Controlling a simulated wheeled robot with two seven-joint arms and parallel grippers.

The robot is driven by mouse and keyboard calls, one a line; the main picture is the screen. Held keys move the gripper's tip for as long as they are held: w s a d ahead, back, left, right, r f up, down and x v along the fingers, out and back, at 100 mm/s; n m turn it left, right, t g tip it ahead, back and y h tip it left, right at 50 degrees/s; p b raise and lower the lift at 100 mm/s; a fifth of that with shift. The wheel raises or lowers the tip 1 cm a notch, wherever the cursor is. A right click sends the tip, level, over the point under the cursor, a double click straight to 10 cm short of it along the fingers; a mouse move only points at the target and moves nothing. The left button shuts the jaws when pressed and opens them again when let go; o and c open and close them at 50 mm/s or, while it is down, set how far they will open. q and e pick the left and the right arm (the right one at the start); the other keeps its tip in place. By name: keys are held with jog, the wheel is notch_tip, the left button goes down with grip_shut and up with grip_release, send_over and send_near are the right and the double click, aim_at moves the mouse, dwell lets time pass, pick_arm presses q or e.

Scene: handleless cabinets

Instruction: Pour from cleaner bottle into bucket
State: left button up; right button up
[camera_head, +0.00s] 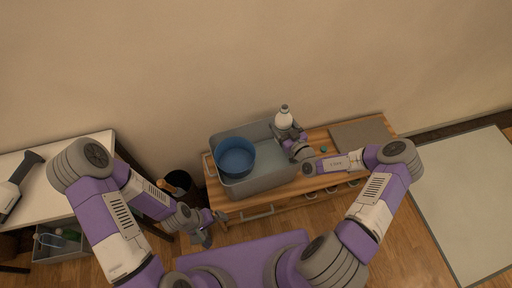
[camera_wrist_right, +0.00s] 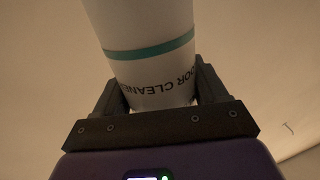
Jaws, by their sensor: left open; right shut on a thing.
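The white cleaner bottle (camera_head: 283,119) is upright at the back right of the grey tub in the head view. My right gripper (camera_head: 290,133) is shut on it. In the right wrist view, the bottle (camera_wrist_right: 150,60) shows a teal band and lettering ending in "OOR CLEANE", between the two dark fingers of my right gripper (camera_wrist_right: 155,100). The blue bucket (camera_head: 235,158) stands in the left part of the grey tub, to the left of the bottle. Its inside looks empty. My left gripper (camera_head: 207,232) is open and empty, low in front of the bench's left end.
The grey tub (camera_head: 272,178) sits on a wooden bench (camera_head: 318,181). A small teal cap-like thing (camera_head: 323,149) and a grey mat (camera_head: 361,136) lie to its right. A dark bin (camera_head: 179,181) stands left of the bench. A white table (camera_head: 50,196) is at far left.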

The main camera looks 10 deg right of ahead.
aim_at(286, 133)
jog(key=shift+d+f+n+g+b, duration=0.15)
jog(key=shift+f+n+b, duration=0.25)
jog(key=shift+n, duration=0.4)
jog(key=shift+f+n+g+b, duration=0.25)
jog(key=shift+f+n, duration=0.15)
jog(key=shift+n, duration=0.4)
jog(key=shift+f+n+g+h+b, duration=0.15)
jog(key=shift+f+n+h+b, duration=0.1)
jog(key=shift+n+b, duration=0.35)
jog(key=shift+f+n+g+h+b, duration=0.2)
jog(key=shift+n+h+b, duration=0.1)
jog(key=shift+n, duration=0.5)
jog(key=shift+d+f+n+h+b, duration=0.1)
jog(key=shift+d+n+h+b, duration=0.2)
jog(key=shift+n+b, duration=0.4)
jog(key=shift+d+n+b, duration=0.3)
jog(key=shift+d+n, duration=0.2)
jog(key=shift+n, duration=0.3)
jog(key=shift+d+f+h, duration=0.1)
jog(key=shift+h, duration=0.15)
jog(key=shift+d+f+n+g+h+b, duration=0.15)
jog(key=shift+d+f+n+h+b, duration=0.15)
jog(key=shift+f+n+b, duration=0.55)
jog(key=shift+d+f+n+g+h+b, duration=0.1)
jog(key=shift+d+f+n+h+b, duration=0.3)
jog(key=shift+b, duration=0.6)
jog(key=shift+a+r+n+p, duration=0.15)
jog(key=shift+a+n+p, duration=0.4)
jog(key=shift+n, duration=0.2)
